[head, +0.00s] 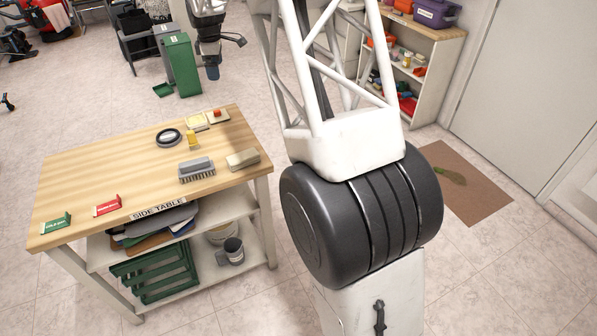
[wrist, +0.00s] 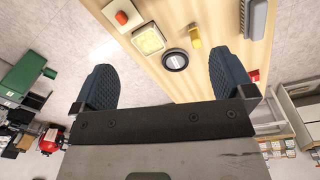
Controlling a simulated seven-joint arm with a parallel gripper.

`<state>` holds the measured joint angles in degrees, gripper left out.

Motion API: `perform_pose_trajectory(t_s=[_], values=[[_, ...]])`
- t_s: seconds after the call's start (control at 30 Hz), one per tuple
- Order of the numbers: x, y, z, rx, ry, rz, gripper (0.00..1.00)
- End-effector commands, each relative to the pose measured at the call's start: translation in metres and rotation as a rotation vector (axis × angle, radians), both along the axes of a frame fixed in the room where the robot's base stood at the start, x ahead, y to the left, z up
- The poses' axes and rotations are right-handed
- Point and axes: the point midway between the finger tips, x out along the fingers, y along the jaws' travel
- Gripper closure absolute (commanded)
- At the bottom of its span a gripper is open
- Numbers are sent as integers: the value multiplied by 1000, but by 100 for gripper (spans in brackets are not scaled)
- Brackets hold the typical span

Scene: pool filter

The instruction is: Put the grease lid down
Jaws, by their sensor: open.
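A round black-rimmed disc with a pale centre, which looks like the grease lid (head: 168,137), lies flat on the wooden top of the side table (head: 100,170). It also shows in the wrist view (wrist: 175,60), apart from my fingers and touched by nothing of mine. My gripper (head: 212,72) is beyond the table's back edge in the head view, raised well off the floor. In the wrist view my gripper (wrist: 163,62) has its two dark blue fingers wide apart with nothing held between them.
Beside the lid are a yellow item (head: 192,140), a tray with a yellow pad (head: 197,121) and a tray with a red piece (head: 217,115). A brush (head: 196,170) and a beige block (head: 242,159) lie nearer. The tabletop's left half is mostly clear.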

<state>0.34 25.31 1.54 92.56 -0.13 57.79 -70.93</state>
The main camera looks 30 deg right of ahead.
Motion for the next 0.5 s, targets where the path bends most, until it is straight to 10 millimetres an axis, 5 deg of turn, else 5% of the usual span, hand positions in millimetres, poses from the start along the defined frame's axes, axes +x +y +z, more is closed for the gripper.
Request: perform_pose_trajectory(t_s=[0.5], values=[[-124, 0, 76, 16, -41, -256, 0]])
